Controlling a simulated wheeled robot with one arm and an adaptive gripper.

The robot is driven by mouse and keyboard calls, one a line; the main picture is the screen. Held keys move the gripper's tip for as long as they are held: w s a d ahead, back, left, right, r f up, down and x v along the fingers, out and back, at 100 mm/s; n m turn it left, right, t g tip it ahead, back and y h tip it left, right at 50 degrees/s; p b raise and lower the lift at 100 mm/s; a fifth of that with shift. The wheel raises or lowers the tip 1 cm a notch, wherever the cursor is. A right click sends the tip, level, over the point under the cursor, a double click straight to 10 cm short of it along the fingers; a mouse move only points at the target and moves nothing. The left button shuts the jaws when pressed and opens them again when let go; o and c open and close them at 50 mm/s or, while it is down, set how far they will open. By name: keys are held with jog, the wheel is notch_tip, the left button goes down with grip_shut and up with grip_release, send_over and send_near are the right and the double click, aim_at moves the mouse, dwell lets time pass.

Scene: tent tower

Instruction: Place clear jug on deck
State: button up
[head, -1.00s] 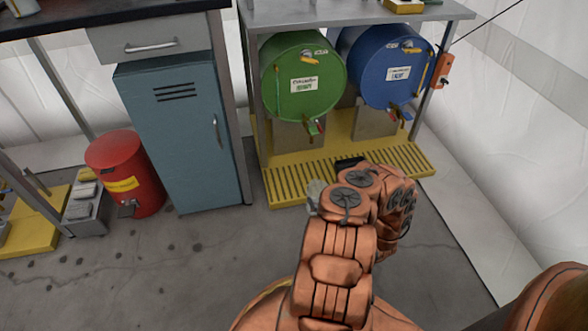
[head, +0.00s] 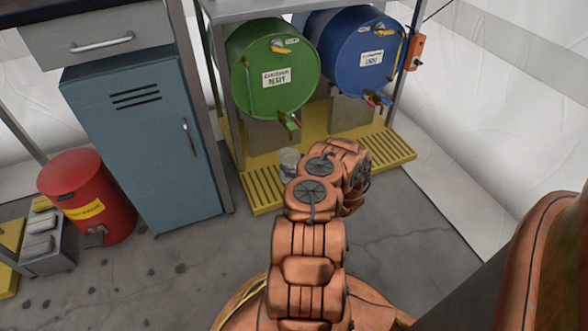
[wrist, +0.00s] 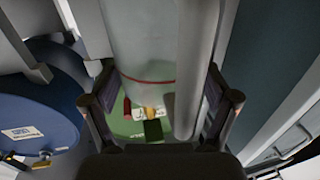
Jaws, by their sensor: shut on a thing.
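The clear jug (wrist: 150,45) fills the middle of the wrist view, with a thin red line around it and a pale upright bar, probably its handle, on the right. My gripper (wrist: 158,85) is shut on it, one finger on each side. In the head view a small part of the jug (head: 289,160) shows left of my arm, in front of the yellow slotted deck (head: 385,150). My arm hides the gripper there. I cannot tell whether the jug touches the deck.
A green drum (head: 275,75) and a blue drum (head: 362,65) lie above the deck, with taps at their fronts. A blue-grey cabinet (head: 145,145) stands left of the deck, and a red bin (head: 88,195) beside it. The floor in front is mostly clear.

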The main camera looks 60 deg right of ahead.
jog(key=shift+w+d+f+b, duration=0.1)
jog(key=shift+w+d+b, duration=0.15)
jog(key=shift+d, duration=0.35)
jog(key=shift+w+d+f+b, duration=0.1)
jog(key=shift+w+d, duration=0.25)
jog(key=shift+d, duration=0.2)
jog(key=shift+w+d+f+b, duration=0.1)
jog(key=shift+w+d+b, duration=0.15)
jog(key=shift+d+b, duration=0.15)
jog(key=shift+f+b, duration=0.95)
jog(key=shift+f, duration=0.65)
jog(key=shift+f, duration=0.1)
jog(key=o, duration=1)
jog(key=shift+p+v, duration=2.75)
jog(key=shift+v, duration=3.3)
